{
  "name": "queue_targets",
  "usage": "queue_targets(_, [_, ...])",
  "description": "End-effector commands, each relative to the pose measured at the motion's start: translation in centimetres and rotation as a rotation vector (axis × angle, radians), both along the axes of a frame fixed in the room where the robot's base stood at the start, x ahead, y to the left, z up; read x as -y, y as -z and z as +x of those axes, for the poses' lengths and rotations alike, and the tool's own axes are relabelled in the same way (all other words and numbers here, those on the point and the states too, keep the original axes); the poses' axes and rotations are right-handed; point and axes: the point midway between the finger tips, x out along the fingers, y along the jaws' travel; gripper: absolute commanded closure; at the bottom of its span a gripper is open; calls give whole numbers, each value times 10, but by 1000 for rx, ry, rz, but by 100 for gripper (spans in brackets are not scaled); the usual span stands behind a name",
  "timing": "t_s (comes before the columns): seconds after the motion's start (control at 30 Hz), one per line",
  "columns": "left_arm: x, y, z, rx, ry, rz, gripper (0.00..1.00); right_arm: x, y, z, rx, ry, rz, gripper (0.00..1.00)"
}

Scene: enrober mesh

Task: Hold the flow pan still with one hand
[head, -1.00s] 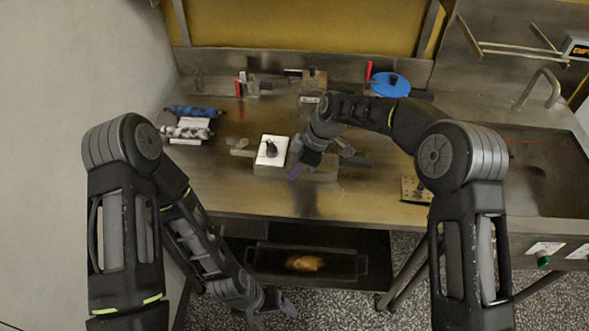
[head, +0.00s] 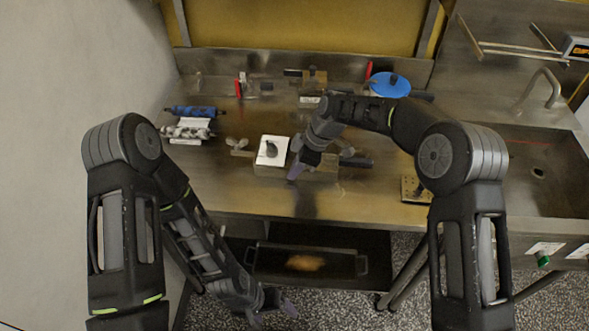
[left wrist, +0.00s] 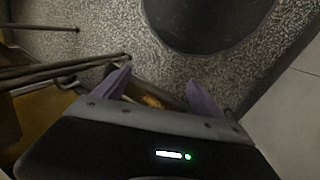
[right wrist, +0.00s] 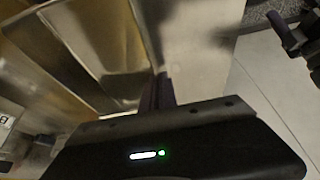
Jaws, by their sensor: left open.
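A long dark pan (head: 263,274) with end handles lies low under the table front, with a brown patch in it. I cannot tell for certain which thing is the flow pan. My left gripper (head: 276,311) hangs low, just below that pan. In the left wrist view its purple fingers (left wrist: 160,90) are apart, with a brown-orange spot showing between them. My right gripper (head: 296,171) is over the table, just right of a white block (head: 271,150). In the right wrist view its fingers (right wrist: 157,92) are close together beside a thin, shiny metal edge; whether they pinch it is unclear.
The steel table (head: 240,200) has a clear front strip. Blue and white rollers (head: 190,112) lie at its left, a blue disc (head: 390,85) at the back, a small perforated plate (head: 413,189) at the right. A sink (head: 545,180) is at far right.

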Motion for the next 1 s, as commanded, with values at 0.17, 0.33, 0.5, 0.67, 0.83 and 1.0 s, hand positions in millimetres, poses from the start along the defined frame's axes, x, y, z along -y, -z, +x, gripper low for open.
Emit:
queue_targets(0.17, [0,0,0,0,0,0,20,0,0,0,1,0,0,100])
queue_targets(0.33, [0,0,0,0,0,0,20,0,0,0,1,0,0,100])
queue_targets(0.5, [-2,-2,5,5,-6,0,33,0,0,0,1,0,0,100])
queue_targets(0.67, [-12,-15,27,28,-38,3,42,0,0,0,1,0,0,100])
queue_targets(0.83, [-39,-49,74,74,-112,13,42,0,0,0,1,0,0,100])
queue_targets(1.0, [-85,-106,126,134,-225,44,42,0,0,0,1,0,0,100])
